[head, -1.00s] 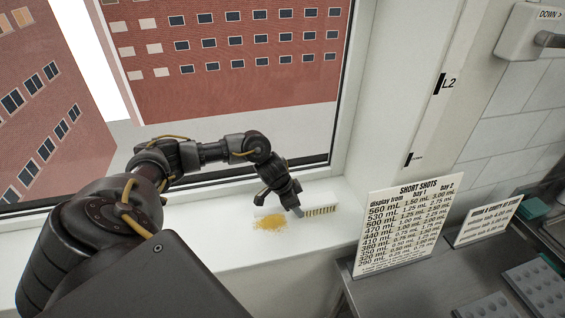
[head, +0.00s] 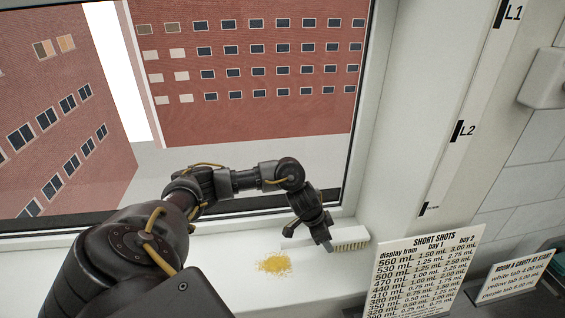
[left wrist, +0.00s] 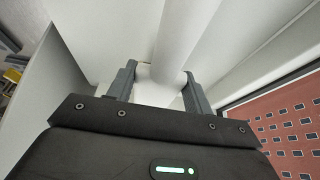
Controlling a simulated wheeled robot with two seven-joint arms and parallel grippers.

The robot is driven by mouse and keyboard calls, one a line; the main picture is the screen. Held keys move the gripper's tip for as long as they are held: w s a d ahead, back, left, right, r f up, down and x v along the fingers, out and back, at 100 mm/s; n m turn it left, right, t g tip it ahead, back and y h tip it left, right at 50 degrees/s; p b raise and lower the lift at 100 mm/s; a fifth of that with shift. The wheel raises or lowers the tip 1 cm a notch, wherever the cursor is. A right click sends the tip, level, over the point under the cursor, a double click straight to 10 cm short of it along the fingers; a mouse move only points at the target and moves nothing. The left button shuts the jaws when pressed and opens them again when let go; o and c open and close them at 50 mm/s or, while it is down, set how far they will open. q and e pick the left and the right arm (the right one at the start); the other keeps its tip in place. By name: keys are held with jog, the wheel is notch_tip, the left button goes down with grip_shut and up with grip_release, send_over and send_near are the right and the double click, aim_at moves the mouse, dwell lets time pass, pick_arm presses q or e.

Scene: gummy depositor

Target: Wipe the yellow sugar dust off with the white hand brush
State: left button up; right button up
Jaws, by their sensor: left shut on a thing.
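The yellow sugar dust (head: 274,263) lies as a loose patch on the white window sill. The white hand brush (head: 350,245) is just behind and to the right of the dust, its pale bristles showing on the right side. My left gripper (head: 327,243) is shut on the brush near its middle, covering part of it. In the left wrist view the two fingers (left wrist: 160,88) hold a white part of the brush (left wrist: 155,95) between them. Whether the bristles touch the sill cannot be told. My right gripper is not in view.
The window frame (head: 220,207) runs behind the sill. A "Short Shots" sign (head: 425,275) stands close to the right of the brush, with a smaller sign (head: 515,277) beyond it. The sill (head: 235,290) is bare in front of the dust.

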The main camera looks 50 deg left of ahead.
pick_arm(q)
jog(key=r, duration=0.2)
jog(key=shift+s+d+r, duration=0.2)
jog(key=shift+r, duration=0.15)
jog(key=shift+w+r, duration=0.15)
jog(key=shift+r, duration=0.5)
jog(key=shift+a+r, duration=0.1)
jog(key=shift+r, duration=0.75)
jog(key=shift+s, duration=0.2)
jog(key=shift+w, duration=0.1)
